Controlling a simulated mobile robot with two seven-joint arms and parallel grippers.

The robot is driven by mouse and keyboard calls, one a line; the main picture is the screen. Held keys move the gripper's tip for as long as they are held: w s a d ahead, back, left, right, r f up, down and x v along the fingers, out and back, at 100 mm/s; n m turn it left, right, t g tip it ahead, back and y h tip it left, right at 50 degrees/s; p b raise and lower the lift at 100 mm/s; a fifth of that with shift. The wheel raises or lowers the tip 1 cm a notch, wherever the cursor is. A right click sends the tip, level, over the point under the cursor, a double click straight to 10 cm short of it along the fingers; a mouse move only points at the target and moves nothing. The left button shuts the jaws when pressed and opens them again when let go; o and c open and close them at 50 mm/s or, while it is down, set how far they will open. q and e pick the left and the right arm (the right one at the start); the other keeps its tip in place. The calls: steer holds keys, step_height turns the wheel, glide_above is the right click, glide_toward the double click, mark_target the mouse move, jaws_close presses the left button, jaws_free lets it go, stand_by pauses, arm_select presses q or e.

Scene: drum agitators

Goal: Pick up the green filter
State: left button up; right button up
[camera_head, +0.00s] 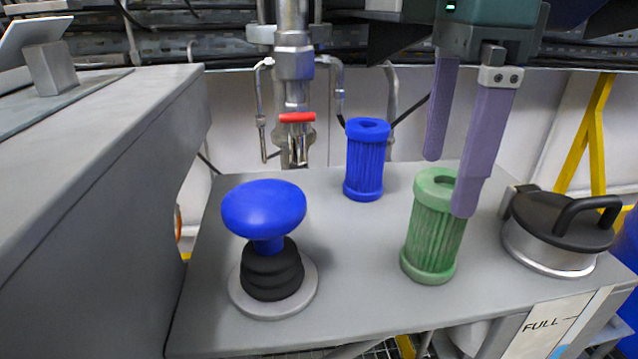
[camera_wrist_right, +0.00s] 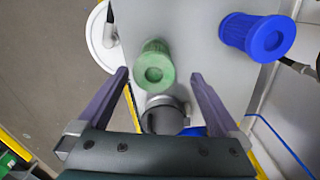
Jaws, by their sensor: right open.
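The green filter (camera_head: 432,240), a ribbed upright cylinder with a hole in its top, stands on the grey table right of centre. In the right wrist view the green filter (camera_wrist_right: 154,66) shows between and beyond the fingertips. My right gripper (camera_head: 449,184) is open and empty, its purple fingers pointing down over the filter's top. In the head view the nearer finger covers part of the filter's upper right edge. I cannot tell whether it touches. The right gripper (camera_wrist_right: 160,76) also shows in the wrist view, its fingers apart. My left gripper is not in view.
A blue filter (camera_head: 366,160) stands behind and left of the green one. A blue mushroom knob (camera_head: 264,208) on a black bellows is at the left. A black-handled lid (camera_head: 560,222) sits close on the right. A grey cabinet (camera_head: 120,200) borders the left; pipes rise behind.

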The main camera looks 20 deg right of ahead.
mark_target(449, 180)
steer(key=f, duration=0.3)
steer(key=shift+s+f, duration=0.3)
step_height(449, 180, down, 5)
steer(key=shift+s+a+f, duration=0.1)
steer(key=shift+a+f, duration=0.05)
steer(key=c, duration=1.4)
